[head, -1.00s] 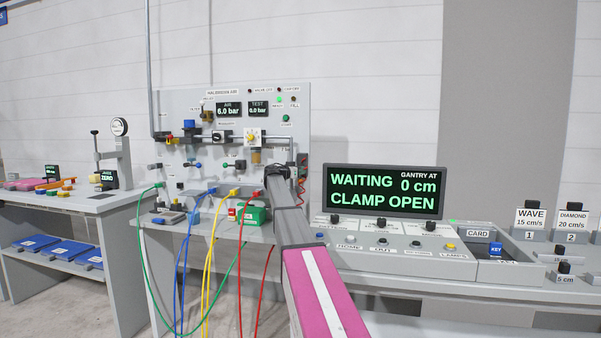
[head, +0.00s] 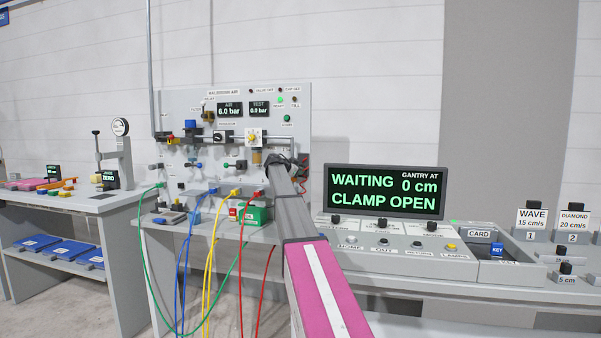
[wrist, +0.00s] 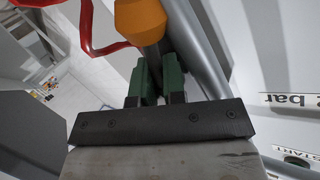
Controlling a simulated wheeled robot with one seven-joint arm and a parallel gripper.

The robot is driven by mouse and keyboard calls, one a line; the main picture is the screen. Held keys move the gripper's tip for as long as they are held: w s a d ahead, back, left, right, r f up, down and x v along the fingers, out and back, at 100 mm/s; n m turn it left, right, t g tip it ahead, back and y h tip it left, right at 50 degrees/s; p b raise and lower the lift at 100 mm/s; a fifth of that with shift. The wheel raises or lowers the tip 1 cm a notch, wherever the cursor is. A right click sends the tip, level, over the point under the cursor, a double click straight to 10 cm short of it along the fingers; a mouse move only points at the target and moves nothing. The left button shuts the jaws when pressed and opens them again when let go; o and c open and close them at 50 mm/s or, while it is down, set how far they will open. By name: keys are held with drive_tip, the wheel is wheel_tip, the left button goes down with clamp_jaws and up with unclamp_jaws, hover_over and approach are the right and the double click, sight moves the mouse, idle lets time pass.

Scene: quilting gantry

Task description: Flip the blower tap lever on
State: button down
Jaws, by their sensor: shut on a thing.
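In the wrist view my gripper (wrist: 155,68) has its two green fingers shut on a dark grey bar with an orange end. I take this bar to be the blower tap lever (wrist: 141,16); no label on it shows. In the head view my gripper (head: 277,158) is at the lower right of the grey air panel (head: 180,103). There my own arm and wrist hide the fingertips and the lever, so its on or off position cannot be told.
A red hose (wrist: 88,40) curves beside the lever, and a grey pipe (wrist: 196,45) runs close to the fingers. The gantry display (head: 385,191) reads WAITING, 0 cm, CLAMP OPEN. Coloured hoses hang below the panel to the left of my arm.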

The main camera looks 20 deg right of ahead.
drive_tip(key=m+y, duration=0.2)
drive_tip(key=m+t+y, duration=0.1)
drive_tip(key=y, duration=0.1)
drive_tip(key=shift+w+a+r+m, duration=0.15)
drive_tip(key=shift+a+r+m, duration=0.15)
drive_tip(key=shift+r+m, duration=0.1)
drive_tip(key=m+t+y, duration=0.1)
drive_tip(key=m+y, duration=0.2)
drive_tip(key=shift+a+r+t, duration=0.1)
drive_tip(key=shift+r+t, duration=0.25)
drive_tip(key=shift+t, duration=0.05)
drive_tip(key=shift+w, duration=0.1)
drive_tip(key=c, duration=1.2)
unclamp_jaws()
drive_tip(key=shift+r, duration=0.1)
drive_tip(key=v, duration=1)
drive_tip(key=shift+s+a+r, duration=0.15)
drive_tip(key=shift+s, duration=0.25)
